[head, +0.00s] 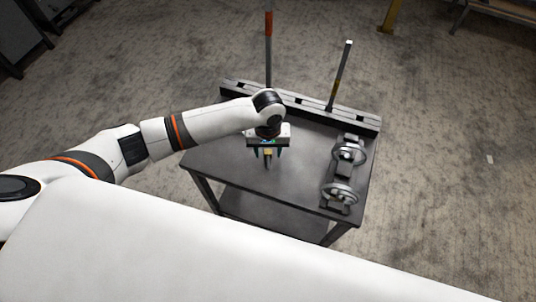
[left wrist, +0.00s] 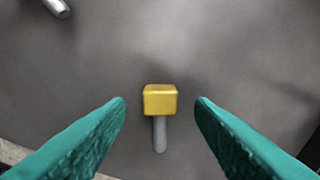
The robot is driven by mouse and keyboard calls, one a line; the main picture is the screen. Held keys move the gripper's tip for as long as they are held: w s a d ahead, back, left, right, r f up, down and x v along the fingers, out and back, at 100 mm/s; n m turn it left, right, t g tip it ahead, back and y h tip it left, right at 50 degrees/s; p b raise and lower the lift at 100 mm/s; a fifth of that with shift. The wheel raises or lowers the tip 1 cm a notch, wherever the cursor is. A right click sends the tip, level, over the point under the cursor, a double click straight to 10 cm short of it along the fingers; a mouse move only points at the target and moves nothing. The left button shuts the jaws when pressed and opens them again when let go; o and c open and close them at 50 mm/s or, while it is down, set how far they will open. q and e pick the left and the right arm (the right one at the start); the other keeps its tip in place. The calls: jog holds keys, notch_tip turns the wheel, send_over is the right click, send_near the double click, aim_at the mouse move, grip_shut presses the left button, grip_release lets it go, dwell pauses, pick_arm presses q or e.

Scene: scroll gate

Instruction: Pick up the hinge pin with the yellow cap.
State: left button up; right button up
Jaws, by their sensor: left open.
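The hinge pin (left wrist: 160,135) has a grey shaft and a yellow block-shaped cap (left wrist: 160,100). In the left wrist view it lies in the lower middle, between my two teal fingers. My left gripper (left wrist: 160,108) is open, with a gap on each side of the cap. In the head view my left gripper (head: 268,152) points down over the table, and the pin shows only as a small yellow spot (head: 267,151) between the fingers. My right gripper is not in view.
The dark table (head: 225,155) has a slotted rail (head: 305,104) along its back edge, with two upright rods, one orange-tipped (head: 268,45) and one grey (head: 341,75). Metal wheel-like fittings (head: 341,192) stand at the right. A grey rod end (left wrist: 58,8) shows top left in the wrist view.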

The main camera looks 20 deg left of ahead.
pick_arm(q)
jog(key=shift+f, duration=0.25)
grip_shut()
jog(key=shift+r, duration=0.1)
